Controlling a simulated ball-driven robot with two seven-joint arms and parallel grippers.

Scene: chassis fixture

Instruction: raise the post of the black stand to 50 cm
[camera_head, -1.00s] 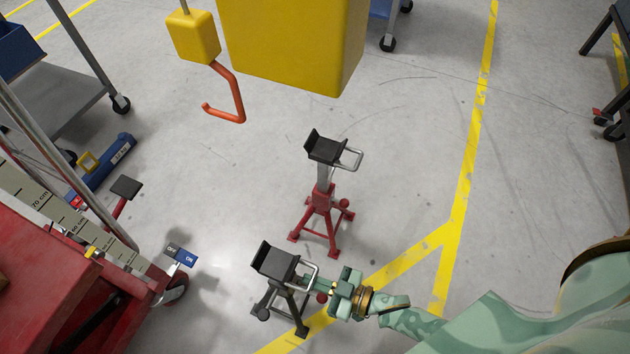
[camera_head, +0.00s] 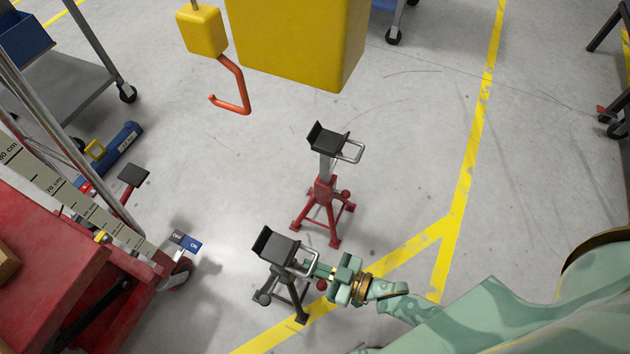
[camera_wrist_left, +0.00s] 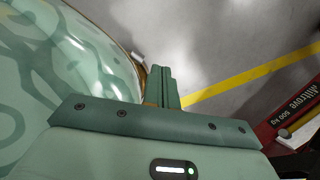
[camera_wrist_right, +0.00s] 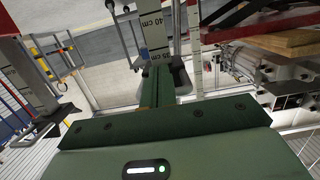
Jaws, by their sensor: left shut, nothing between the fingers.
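The black stand (camera_head: 290,290) stands on the floor at the bottom centre of the head view, with a flat black saddle (camera_head: 279,247) and a silver loop handle (camera_head: 311,256). My right gripper (camera_head: 318,269) comes in from the right at the handle's right side. Its fingers look shut on the handle; the contact is small in the picture. In the right wrist view the right fingers (camera_wrist_right: 160,82) lie close together in front of a scale strip (camera_wrist_right: 153,28) marked 40 cm. My left gripper (camera_wrist_left: 166,86) is shut and empty over the floor in the left wrist view.
A red stand (camera_head: 323,193) stands just behind the black one. A yellow block (camera_head: 295,40) and a yellow hoist block with an orange hook (camera_head: 237,106) hang behind. A red machine (camera_head: 45,265) with a tall ruler (camera_head: 60,190) fills the left.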

